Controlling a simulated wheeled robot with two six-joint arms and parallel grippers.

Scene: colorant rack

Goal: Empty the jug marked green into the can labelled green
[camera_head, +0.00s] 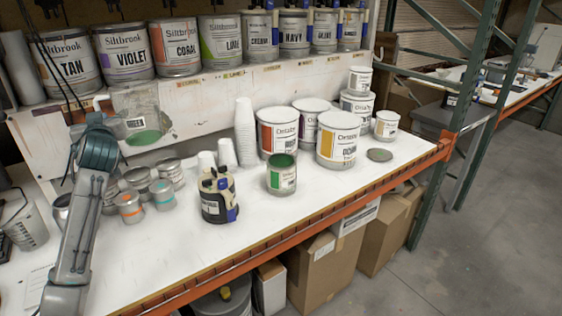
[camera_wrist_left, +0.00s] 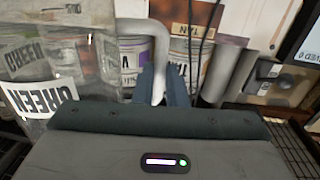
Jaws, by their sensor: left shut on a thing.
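The clear jug marked green (camera_head: 137,117) is upright in the head view, with green liquid at its bottom. It appears held above the white bench, in front of the shelf's front board. My left gripper (camera_head: 96,120) is shut on its handle, which also shows in the left wrist view (camera_wrist_left: 158,55) between the fingers. The jug's label (camera_wrist_left: 40,103) reads GREEN there. A small can with a green top and green label band (camera_head: 281,174) stands on the bench near the front edge, right of the jug; its label text is too small to read. My right gripper is not in view.
A dark holder with tools (camera_head: 217,195) stands left of the green can. White cup stacks (camera_head: 245,132) and large paint cans (camera_head: 338,137) stand behind it. Small tins (camera_head: 130,207) sit below the jug. A grey lid (camera_head: 379,155) lies at right. The front bench is mostly clear.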

